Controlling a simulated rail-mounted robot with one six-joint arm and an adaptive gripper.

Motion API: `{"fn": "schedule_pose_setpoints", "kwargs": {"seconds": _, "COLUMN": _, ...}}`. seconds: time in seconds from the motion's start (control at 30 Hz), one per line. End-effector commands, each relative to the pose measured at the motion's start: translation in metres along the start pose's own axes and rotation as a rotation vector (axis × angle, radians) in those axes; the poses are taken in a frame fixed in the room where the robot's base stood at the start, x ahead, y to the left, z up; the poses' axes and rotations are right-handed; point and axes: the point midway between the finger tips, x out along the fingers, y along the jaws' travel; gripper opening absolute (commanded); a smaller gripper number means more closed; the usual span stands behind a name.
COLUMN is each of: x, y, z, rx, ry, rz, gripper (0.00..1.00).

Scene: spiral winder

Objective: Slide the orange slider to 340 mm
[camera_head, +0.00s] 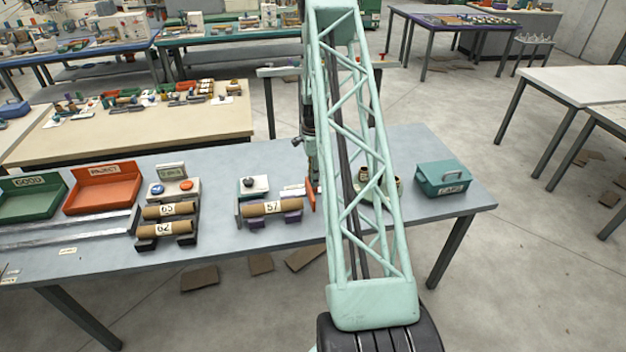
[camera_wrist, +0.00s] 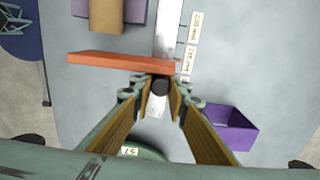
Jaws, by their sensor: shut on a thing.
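The orange slider (camera_wrist: 120,62) shows in the wrist view as a flat orange plate lying across a metal rail (camera_wrist: 167,30) with small white labels beside it. My gripper (camera_wrist: 160,88) is shut on a dark knob at the near side of the plate. In the head view the orange slider (camera_head: 310,194) stands at the right of the cardboard tube marked 57 (camera_head: 270,207), partly hidden by my arm.
The tube lies in a purple cradle (camera_head: 290,216). A teal caps box (camera_head: 442,180) stands at the table's right end. A purple open box (camera_wrist: 232,128) is right of my gripper in the wrist view. Red reject and green good trays (camera_head: 103,188) stand at the left.

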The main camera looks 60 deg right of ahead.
Motion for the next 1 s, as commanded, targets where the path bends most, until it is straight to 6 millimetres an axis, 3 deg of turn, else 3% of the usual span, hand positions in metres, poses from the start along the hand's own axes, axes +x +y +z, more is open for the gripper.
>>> {"fn": "schedule_pose_setpoints", "kwargs": {"seconds": 0.5, "x": 0.001, "y": 0.000, "z": -0.060, "rx": 0.001, "ry": 0.000, "rz": -0.001, "gripper": 0.00}}
{"fn": "schedule_pose_setpoints", "kwargs": {"seconds": 0.87, "x": 0.000, "y": 0.000, "z": -0.064, "rx": 0.000, "ry": 0.001, "rz": -0.001, "gripper": 0.00}}
{"fn": "schedule_pose_setpoints", "kwargs": {"seconds": 0.9, "x": 0.000, "y": 0.000, "z": -0.064, "rx": 0.000, "ry": 0.001, "rz": -0.001, "gripper": 0.18}}
{"fn": "schedule_pose_setpoints", "kwargs": {"seconds": 1.0, "x": 0.000, "y": 0.000, "z": -0.064, "rx": 0.000, "ry": 0.001, "rz": -0.001, "gripper": 0.27}}
